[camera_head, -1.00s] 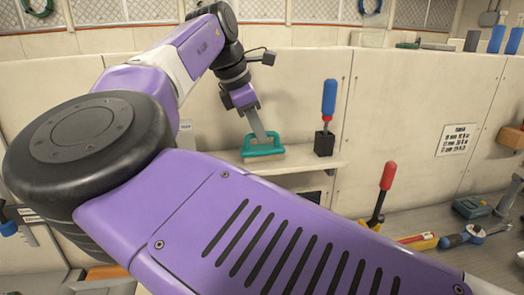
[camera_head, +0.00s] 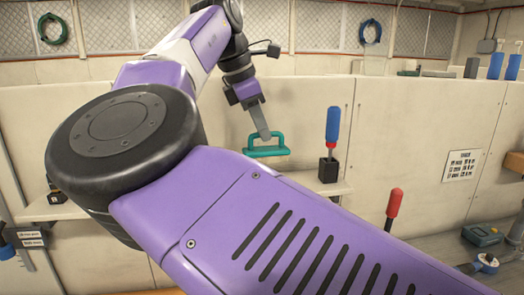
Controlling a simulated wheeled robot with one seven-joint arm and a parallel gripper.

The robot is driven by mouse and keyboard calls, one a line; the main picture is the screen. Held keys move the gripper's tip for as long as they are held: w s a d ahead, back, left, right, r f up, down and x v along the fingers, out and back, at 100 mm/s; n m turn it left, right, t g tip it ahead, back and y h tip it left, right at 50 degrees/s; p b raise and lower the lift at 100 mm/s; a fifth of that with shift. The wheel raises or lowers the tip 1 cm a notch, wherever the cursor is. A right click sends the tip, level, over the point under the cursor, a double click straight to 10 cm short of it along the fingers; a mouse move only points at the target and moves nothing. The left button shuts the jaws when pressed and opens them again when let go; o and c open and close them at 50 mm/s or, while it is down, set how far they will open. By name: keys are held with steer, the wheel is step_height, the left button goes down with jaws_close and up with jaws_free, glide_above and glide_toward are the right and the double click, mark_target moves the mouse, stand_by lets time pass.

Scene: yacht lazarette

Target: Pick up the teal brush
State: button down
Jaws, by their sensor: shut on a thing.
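The teal brush (camera_head: 268,151) has a loop-shaped handle and hangs in the middle of the head view. My gripper (camera_head: 265,134) is above it, with its finger reaching down to the handle's top bar, and is shut on the brush. The brush appears raised above the pale shelf (camera_head: 340,187), in front of the cream wall panel. The far finger is hidden from this angle. My purple arm hides part of the shelf.
A blue-and-red handled tool (camera_head: 332,125) stands in a black block (camera_head: 328,170) just right of the brush. A red-handled tool (camera_head: 394,203) stands lower right. A teal case (camera_head: 482,235) lies on the right bench.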

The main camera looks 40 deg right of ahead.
step_height(320, 180, up, 13)
steer(key=shift+r+p, duration=0.15)
steer(key=shift+p, duration=0.2)
stand_by(0.4)
